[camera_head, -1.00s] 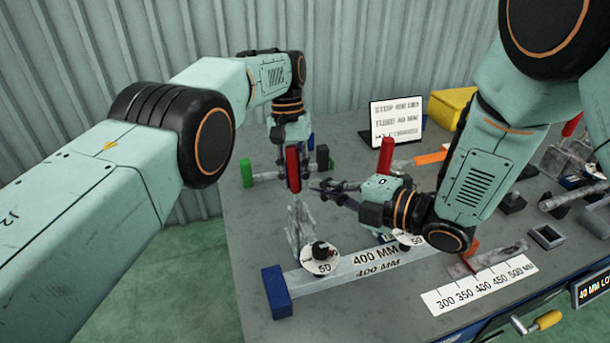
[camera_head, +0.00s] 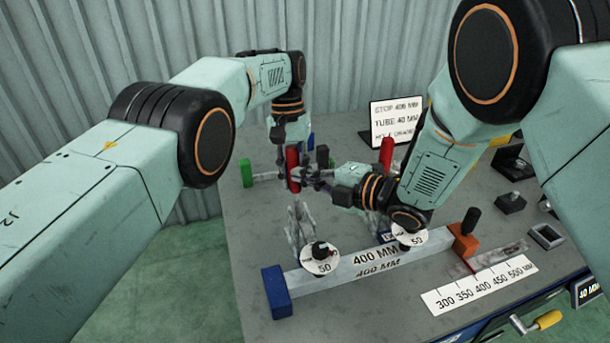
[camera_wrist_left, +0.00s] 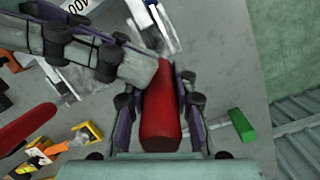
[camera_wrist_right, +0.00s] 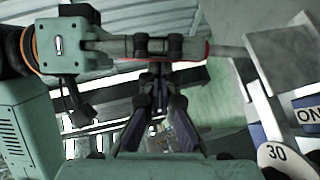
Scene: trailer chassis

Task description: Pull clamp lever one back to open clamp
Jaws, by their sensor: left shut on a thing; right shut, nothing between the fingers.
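The red clamp lever (camera_head: 292,168) stands upright near the left of the bench in the head view. My left gripper (camera_head: 292,180) is shut on it; in the left wrist view the red lever (camera_wrist_left: 160,122) lies between the two fingers (camera_wrist_left: 165,100). My right gripper (camera_head: 308,178) is shut with nothing between its fingers and is right beside the left fingers and the lever. I cannot tell whether it touches them. In the right wrist view its fingertips (camera_wrist_right: 160,85) meet close to my left gripper. The clamp's lower part (camera_head: 300,225) shows below, partly hidden.
A second red lever (camera_head: 386,152) stands behind my right gripper. A 400 MM rail (camera_head: 345,270) with a blue end block (camera_head: 277,292), round dials and an orange stop (camera_head: 464,240) lies in front. A sign (camera_head: 394,118) stands at the back. The front left bench surface is clear.

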